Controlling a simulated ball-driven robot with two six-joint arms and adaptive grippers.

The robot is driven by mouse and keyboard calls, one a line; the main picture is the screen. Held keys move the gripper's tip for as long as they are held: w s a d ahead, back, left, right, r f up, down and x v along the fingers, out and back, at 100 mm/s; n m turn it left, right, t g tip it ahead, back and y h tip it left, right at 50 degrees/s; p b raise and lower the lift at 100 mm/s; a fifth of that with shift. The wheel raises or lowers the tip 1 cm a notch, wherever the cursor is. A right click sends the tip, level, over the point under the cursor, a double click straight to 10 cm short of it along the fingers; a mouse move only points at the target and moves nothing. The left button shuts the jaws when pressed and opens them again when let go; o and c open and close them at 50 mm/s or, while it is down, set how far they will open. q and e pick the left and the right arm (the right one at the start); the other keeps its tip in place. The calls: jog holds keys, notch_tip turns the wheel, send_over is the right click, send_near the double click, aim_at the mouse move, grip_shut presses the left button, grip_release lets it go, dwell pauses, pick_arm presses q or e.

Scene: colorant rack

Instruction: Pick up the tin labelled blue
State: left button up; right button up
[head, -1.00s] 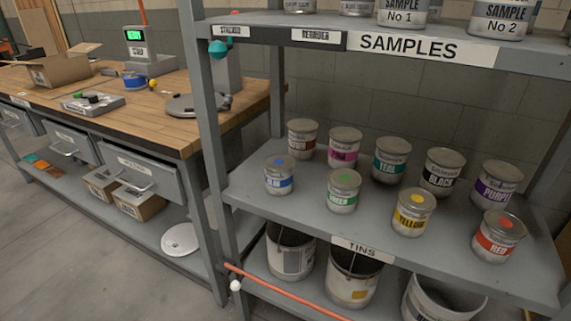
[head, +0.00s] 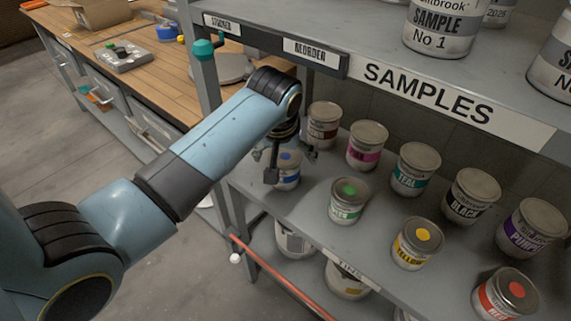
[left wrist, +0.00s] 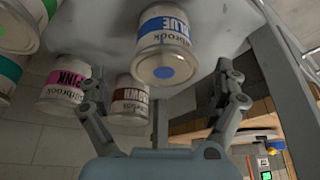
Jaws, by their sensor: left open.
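The tin labelled blue (head: 288,181) stands upright at the left front of the tins shelf, partly hidden behind my left gripper. Its lid has a blue dot. My left gripper (head: 287,162) is open and empty, with its fingers close around the top of this tin in the head view. In the left wrist view, where the scene looks upside down, the blue tin (left wrist: 164,42) lies ahead of the gap between the spread fingers of the gripper (left wrist: 164,88). I cannot tell whether a finger touches it. My right gripper is not in view.
The green tin (head: 347,200) stands close to the right and the brown tin (head: 323,124) behind. Other tins fill the shelf to the right. The samples shelf (head: 520,130) overhangs above. A rack post (head: 207,95) stands at left, beside the wooden workbench (head: 150,88).

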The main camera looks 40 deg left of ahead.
pick_arm(q)
jog(key=x, duration=0.4)
jog(key=b+x, duration=0.1)
jog(key=x, duration=0.2)
jog(key=shift+w+a, duration=0.15)
jog(key=shift+a, duration=0.15)
jog(key=shift+c, duration=0.4)
jog(key=c, duration=1.3)
jog(key=shift+r, duration=0.1)
